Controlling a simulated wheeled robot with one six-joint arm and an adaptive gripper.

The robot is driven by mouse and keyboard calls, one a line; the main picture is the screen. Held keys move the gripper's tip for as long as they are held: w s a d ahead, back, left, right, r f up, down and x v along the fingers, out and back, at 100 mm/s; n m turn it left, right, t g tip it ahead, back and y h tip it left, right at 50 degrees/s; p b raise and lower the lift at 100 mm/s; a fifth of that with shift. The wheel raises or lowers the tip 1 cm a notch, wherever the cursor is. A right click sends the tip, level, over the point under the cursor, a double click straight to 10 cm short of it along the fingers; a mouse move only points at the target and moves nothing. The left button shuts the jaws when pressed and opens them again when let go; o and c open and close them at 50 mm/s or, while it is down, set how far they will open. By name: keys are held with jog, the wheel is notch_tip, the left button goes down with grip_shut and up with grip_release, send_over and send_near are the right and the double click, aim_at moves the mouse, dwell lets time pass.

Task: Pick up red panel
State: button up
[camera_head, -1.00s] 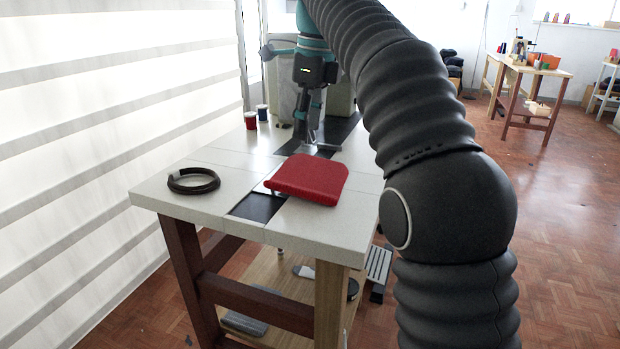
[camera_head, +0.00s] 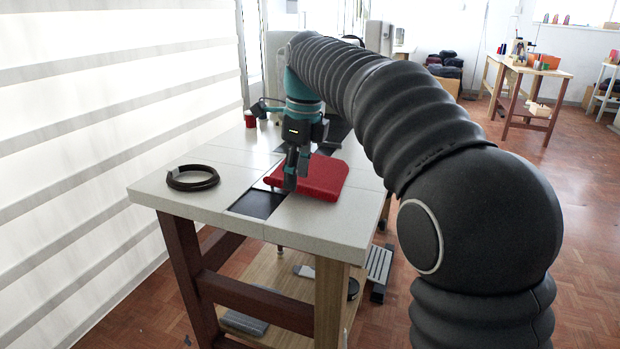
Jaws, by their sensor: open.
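The red panel (camera_head: 326,181) lies on the pale table top (camera_head: 225,213), near its front right corner and partly over the dark inset strip. My gripper (camera_head: 290,184) points down at the left edge of the panel, in front of part of it. Its jaws are open and I see nothing held. I cannot tell whether the fingers touch the panel.
A dark coiled ring (camera_head: 192,178) lies on the table's left side. A red spool (camera_head: 251,120) stands at the back left. The dark inset (camera_head: 256,204) is bare in front of the panel. A slatted white wall (camera_head: 80,150) runs along the left.

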jog(key=shift+f, duration=0.85)
grip_shut()
